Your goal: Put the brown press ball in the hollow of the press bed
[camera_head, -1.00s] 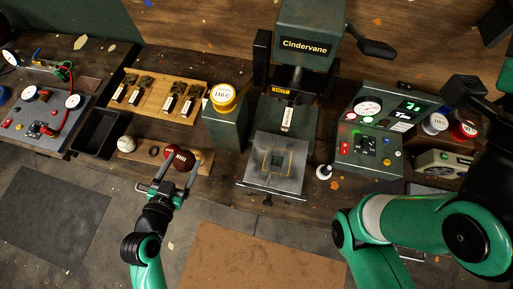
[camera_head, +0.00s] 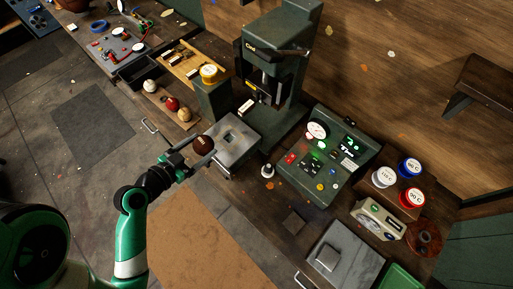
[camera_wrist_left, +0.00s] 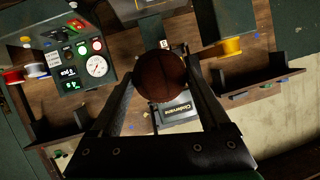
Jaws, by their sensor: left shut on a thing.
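My left gripper (camera_head: 202,151) is shut on the brown press ball (camera_head: 204,144), which sits between its fingertips. The ball also shows in the left wrist view (camera_wrist_left: 161,79), between the two fingers. In the head view the ball appears at the near left edge of the grey press bed (camera_head: 239,151). The ball's height over the bed cannot be told. My right gripper is not in view.
The green press (camera_head: 277,58) rises behind the bed. A white ball (camera_head: 150,86), a red ball (camera_head: 171,104) and a tan ball (camera_head: 184,115) sit left of it. A control box (camera_head: 323,155) and a small knob (camera_head: 267,170) stand to the right.

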